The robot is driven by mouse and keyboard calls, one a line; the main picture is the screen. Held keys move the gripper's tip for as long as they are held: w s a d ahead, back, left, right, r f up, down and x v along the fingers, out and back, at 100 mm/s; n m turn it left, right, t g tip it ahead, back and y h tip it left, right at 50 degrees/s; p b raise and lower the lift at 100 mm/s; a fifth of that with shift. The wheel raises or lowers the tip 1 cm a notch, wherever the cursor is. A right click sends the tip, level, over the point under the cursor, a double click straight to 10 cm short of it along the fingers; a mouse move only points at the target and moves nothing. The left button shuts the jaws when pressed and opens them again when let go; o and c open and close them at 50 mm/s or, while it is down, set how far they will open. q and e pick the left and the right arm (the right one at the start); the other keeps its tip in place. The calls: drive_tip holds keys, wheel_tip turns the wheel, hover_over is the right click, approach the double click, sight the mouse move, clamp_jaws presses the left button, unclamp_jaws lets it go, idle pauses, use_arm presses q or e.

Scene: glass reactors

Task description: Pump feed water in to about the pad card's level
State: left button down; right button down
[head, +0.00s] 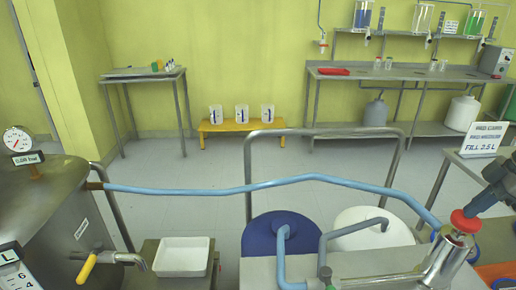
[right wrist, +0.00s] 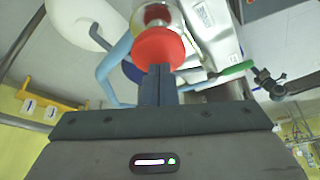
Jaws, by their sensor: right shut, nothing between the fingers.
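A steel hand pump (head: 445,258) with a red knob (head: 465,221) on top stands at the lower right of the head view. The red knob (right wrist: 160,50) also shows at the top of the right wrist view. My right gripper (right wrist: 159,68) is shut and empty, its fingertips right at the knob; I cannot tell if they touch. The pad card (head: 480,139) reads "FILL 2.5 L" at the right. A blue hose (head: 250,187) runs from the pump side to the steel vessel (head: 45,215) at the left. My left gripper is not in view.
A dial gauge (head: 17,139) sits on the vessel, and a yellow-handled tap (head: 88,267) is below. A white tray (head: 182,256) stands beside it. A blue drum (head: 260,232) and a white drum (head: 370,235) stand behind the pump bench. A metal rail (head: 325,133) rises behind the drums.

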wheel_tip(320, 180, up, 8)
drive_tip(key=p, duration=0.4)
drive_tip(key=shift+p, duration=0.3)
wheel_tip(320, 180, down, 8)
drive_tip(key=b, duration=0.7)
drive_tip(key=shift+f, duration=0.15)
wheel_tip(320, 180, up, 9)
drive_tip(key=p, duration=0.5)
drive_tip(key=shift+f, duration=0.15)
idle(0.5)
